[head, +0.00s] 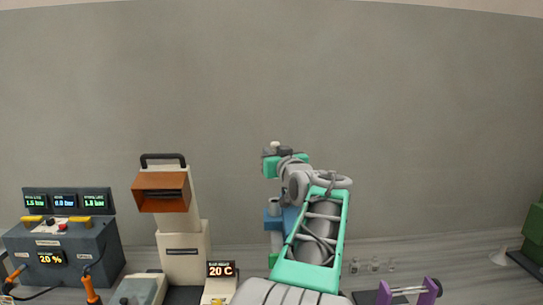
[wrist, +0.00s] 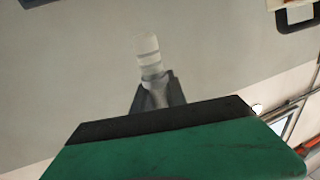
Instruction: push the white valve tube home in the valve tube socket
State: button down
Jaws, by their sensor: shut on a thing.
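In the wrist view, my gripper (wrist: 157,88) is shut on a pale, whitish tube (wrist: 148,52), which I take to be the white valve tube. The tube sticks out beyond the dark fingertips, with lighter and greyer bands along it. Only a plain grey surface shows behind it, and its tip touches nothing I can make out. In the head view, my arm stands in the middle, raised well above the bench, and hides what is behind it. A small pale tip shows at its top, too small to identify. I cannot make out the valve tube socket in either view.
A control box with displays (head: 62,250) stands at the left. Beside it is a cream machine with an orange hopper (head: 162,192). A blue part (head: 289,219) shows partly behind my arm. Small clear vessels (head: 373,265) and a purple stand (head: 429,290) are right of it.

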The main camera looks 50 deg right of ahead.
notch_tip(320, 180, down, 6)
jog(key=b, duration=0.5)
jog(key=shift+r+b, duration=0.15)
jog(key=shift+b, duration=0.15)
jog(key=shift+b, duration=1.1)
dwell(1.0)
jog(key=shift+f+b, duration=2.7)
jog(key=c, duration=1.3)
grip_release()
jog(key=shift+o, duration=0.2)
jog(key=shift+s, duration=0.1)
